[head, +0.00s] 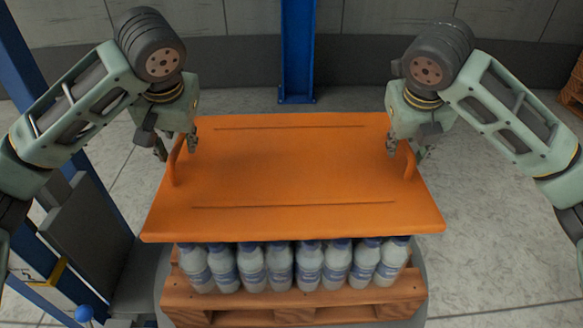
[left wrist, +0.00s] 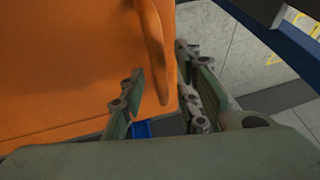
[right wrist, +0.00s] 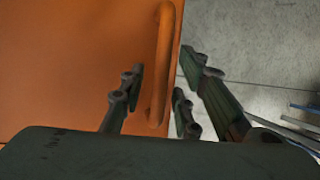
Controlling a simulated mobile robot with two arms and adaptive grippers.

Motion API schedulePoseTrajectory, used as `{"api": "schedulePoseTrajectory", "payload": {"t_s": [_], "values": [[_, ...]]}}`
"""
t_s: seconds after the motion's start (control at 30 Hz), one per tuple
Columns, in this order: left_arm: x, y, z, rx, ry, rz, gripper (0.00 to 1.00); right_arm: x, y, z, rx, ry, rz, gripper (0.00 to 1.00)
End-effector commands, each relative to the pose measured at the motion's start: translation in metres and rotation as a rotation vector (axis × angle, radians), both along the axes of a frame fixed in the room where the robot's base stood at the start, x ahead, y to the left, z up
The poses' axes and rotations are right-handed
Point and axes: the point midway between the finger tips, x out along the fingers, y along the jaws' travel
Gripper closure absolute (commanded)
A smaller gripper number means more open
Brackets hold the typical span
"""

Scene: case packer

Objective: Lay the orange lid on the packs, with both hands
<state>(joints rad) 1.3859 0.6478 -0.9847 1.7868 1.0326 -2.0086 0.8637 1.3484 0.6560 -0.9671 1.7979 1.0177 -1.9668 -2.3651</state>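The orange lid (head: 290,175) is a wide flat panel with two long grooves. It lies level over the packs of bottles (head: 294,267); I cannot tell whether it touches them. A raised orange handle stands at its left edge (head: 175,162) and another at its right edge (head: 410,160). My left gripper (head: 175,148) is open at the left handle, which shows between its fingers in the left wrist view (left wrist: 153,45). My right gripper (head: 406,150) is open at the right handle, which shows between its fingers in the right wrist view (right wrist: 162,65). Neither gripper is closed on a handle.
The bottles stand on a wooden pallet (head: 295,304). A blue post (head: 297,50) rises behind the lid. A blue frame and dark panels (head: 88,225) are at the left. Wooden pallets (head: 573,90) show at the far right. The grey floor is clear at the right.

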Motion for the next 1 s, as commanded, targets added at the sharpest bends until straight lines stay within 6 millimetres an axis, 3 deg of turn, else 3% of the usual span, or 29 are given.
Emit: {"api": "schedulePoseTrajectory", "payload": {"t_s": [0.5,0.77,1.0], "values": [[-0.034,-0.018,0.084,0.002,-0.004,-0.002,0.7,0.0,-0.001,0.0,-0.001,0.001,-0.001,0.7],[-0.041,-0.021,0.098,0.001,0.0,-0.002,0.7,-0.001,0.0,0.003,0.0,-0.001,-0.002,0.7],[-0.041,-0.022,0.098,0.0,0.001,-0.002,0.7,-0.014,0.005,0.037,-0.003,-0.007,-0.001,0.7]]}}
